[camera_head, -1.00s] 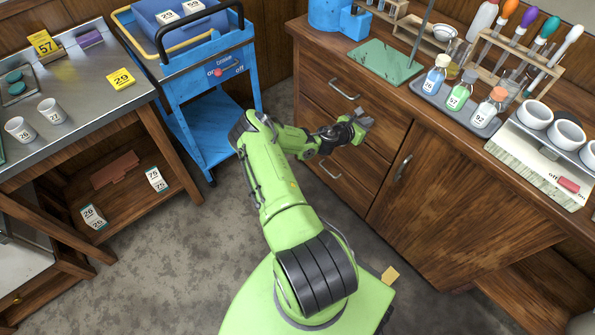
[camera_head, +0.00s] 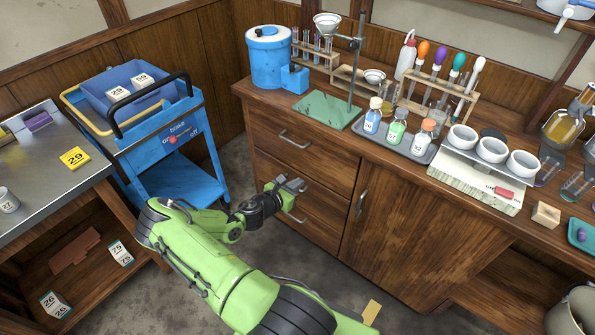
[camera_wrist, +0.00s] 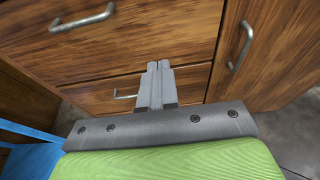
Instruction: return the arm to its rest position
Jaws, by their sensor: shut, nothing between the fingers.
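My green arm (camera_head: 215,270) reaches up from the bottom of the head view, bent, with its black wrist towards the drawers. My gripper (camera_head: 297,187) is in front of the wooden cabinet's drawers, below the worktop, and holds nothing. In the wrist view my gripper (camera_wrist: 156,84) shows its two grey fingers pressed together, pointing at the drawer fronts. A drawer handle (camera_wrist: 126,94) shows just left of the fingers. I cannot tell the exact gap between the fingertips and the drawer.
The cabinet's top holds a blue tank (camera_head: 270,60), a green mat (camera_head: 328,110), a bottle tray (camera_head: 418,155) and a white cup stand (camera_head: 470,185). A blue cart (camera_head: 180,180) stands left of my gripper. A steel table (camera_head: 50,175) is further left. Grey floor lies between.

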